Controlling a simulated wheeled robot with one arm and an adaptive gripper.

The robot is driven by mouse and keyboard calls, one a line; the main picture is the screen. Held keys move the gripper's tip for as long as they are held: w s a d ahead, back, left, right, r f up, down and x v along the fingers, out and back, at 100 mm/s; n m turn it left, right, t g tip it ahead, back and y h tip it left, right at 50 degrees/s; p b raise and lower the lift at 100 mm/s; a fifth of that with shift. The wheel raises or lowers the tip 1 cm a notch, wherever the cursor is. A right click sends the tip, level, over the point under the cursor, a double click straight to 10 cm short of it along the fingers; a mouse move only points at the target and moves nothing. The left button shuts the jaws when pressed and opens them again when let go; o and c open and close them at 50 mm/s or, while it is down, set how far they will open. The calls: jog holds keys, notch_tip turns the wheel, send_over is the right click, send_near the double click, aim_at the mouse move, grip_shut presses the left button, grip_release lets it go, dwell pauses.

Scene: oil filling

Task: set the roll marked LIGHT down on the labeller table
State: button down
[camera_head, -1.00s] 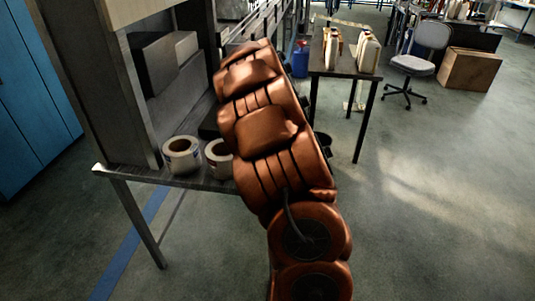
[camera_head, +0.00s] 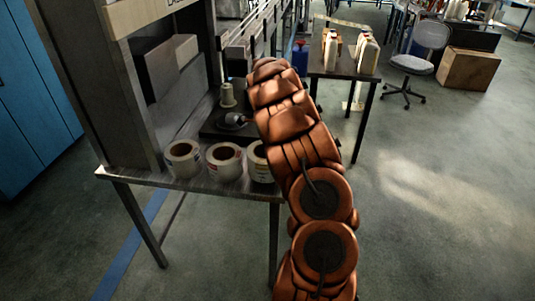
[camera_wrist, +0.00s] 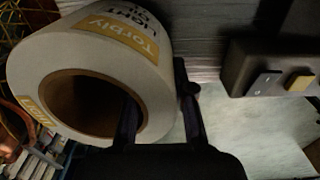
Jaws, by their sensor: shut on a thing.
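In the wrist view a large white label roll (camera_wrist: 50,62) fills the upper left, tilted. My gripper (camera_wrist: 160,105) is shut on the roll's wall, one finger in the hollow core and one outside. In the head view my arm hides the gripper. The labeller table (camera_head: 130,176) bears a left roll (camera_head: 183,160) and a middle roll (camera_head: 224,163). A right roll (camera_head: 258,163) is partly behind my arm; I cannot tell whether it is the held one.
A black plate (camera_head: 215,129) with a pale green cup-like part (camera_head: 227,95) lies behind the rolls. The labeller frame (camera_head: 125,90) rises at left. A side table with bottles (camera_head: 330,68) stands beyond my arm. A dark box with two buttons (camera_wrist: 270,70) shows near the gripper.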

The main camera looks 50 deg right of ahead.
jog(key=shift+w+d, duration=0.55)
jog(key=shift+d, duration=0.05)
jog(key=shift+f+p, duration=1.05)
jog(key=shift+f, duration=0.8)
jog(key=c, duration=1)
grip_release()
